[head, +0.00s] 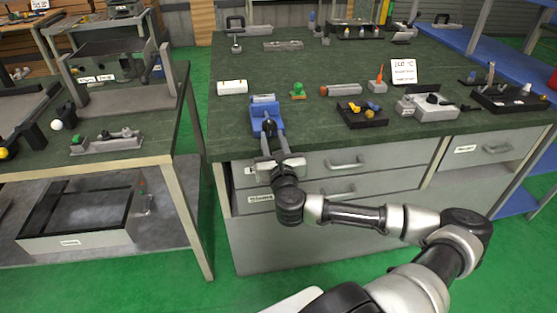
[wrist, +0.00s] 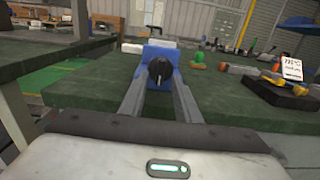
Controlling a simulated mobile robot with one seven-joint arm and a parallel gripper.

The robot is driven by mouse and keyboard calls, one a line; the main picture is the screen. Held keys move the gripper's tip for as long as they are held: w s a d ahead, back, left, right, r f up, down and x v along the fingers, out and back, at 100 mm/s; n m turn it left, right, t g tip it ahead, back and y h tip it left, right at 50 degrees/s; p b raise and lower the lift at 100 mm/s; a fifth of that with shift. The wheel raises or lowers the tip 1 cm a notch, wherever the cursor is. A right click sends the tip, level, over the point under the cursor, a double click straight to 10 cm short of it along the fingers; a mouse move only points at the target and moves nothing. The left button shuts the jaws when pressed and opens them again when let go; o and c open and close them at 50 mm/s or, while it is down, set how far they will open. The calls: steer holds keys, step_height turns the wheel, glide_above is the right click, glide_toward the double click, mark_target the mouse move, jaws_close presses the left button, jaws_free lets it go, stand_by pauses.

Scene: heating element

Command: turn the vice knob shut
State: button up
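The blue vice (head: 264,108) stands at the near left edge of the green workbench in the head view. Its black knob (head: 269,127) faces my arm. My gripper (head: 270,143) reaches up to the vice from the front of the bench. In the wrist view the vice (wrist: 163,52) is straight ahead, with the round black knob (wrist: 160,72) on its front. The two fingers of my gripper (wrist: 160,85) are apart, one on each side of the knob. A small gap seems to show on both sides; contact is hard to tell.
A white cylinder (head: 232,87) lies behind the vice to the left, and a small green object (head: 298,90) stands to its right. A black tray (head: 362,115) with small parts is further right. Drawers with handles (head: 346,162) are below the benchtop. Another bench (head: 140,150) is at left.

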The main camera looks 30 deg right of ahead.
steer(key=p+v, duration=0.8)
steer(key=v, duration=0.7)
steer(key=shift+s+p, duration=0.25)
steer(key=shift+p, duration=0.1)
steer(key=shift+a+r, duration=0.1)
